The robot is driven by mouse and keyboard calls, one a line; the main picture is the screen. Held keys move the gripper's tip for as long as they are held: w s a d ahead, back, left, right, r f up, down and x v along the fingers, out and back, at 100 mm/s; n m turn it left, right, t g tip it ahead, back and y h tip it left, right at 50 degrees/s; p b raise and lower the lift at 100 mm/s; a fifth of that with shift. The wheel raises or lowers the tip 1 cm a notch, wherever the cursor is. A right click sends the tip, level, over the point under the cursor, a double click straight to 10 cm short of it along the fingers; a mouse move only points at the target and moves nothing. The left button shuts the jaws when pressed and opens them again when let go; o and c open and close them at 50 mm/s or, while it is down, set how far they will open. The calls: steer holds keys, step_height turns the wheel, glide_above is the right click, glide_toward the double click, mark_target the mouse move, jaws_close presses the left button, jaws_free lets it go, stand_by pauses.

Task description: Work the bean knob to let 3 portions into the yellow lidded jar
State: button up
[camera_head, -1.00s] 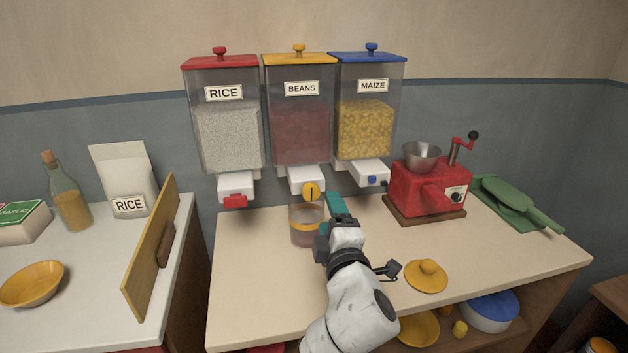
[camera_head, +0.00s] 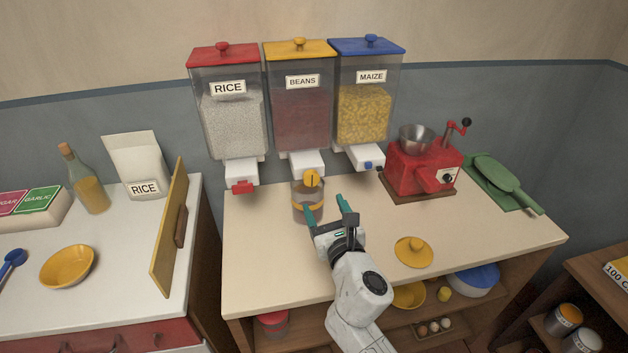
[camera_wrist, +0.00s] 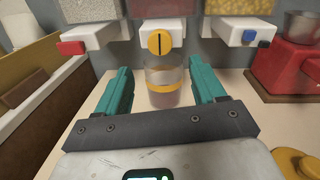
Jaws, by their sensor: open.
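The bean dispenser (camera_head: 301,118), with a yellow lid and BEANS label, hangs on the wall between rice and maize. Its round yellow knob (camera_head: 312,178) is on the white spout; in the wrist view the knob (camera_wrist: 161,42) shows an upright dark slot. The glass jar (camera_head: 300,208) with a yellow band stands on the counter under the spout, without a lid on it. The jar (camera_wrist: 162,97) appears to hold some brownish content. A yellow lid (camera_head: 414,251) lies on the counter to the right. My gripper (camera_head: 325,204) is open and empty, in front of the jar, its fingers apart.
The rice dispenser (camera_head: 233,122) with red spout knob and the maize dispenser (camera_head: 364,112) with blue knob flank the beans. The counter front is clear.

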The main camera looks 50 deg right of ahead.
mark_target(313, 181)
steer(key=x, duration=0.9)
steer(key=shift+w, duration=0.1)
steer(key=shift+c, duration=0.4)
steer(key=c, duration=1)
steer(key=shift+o, duration=0.2)
steer(key=shift+m, duration=0.4)
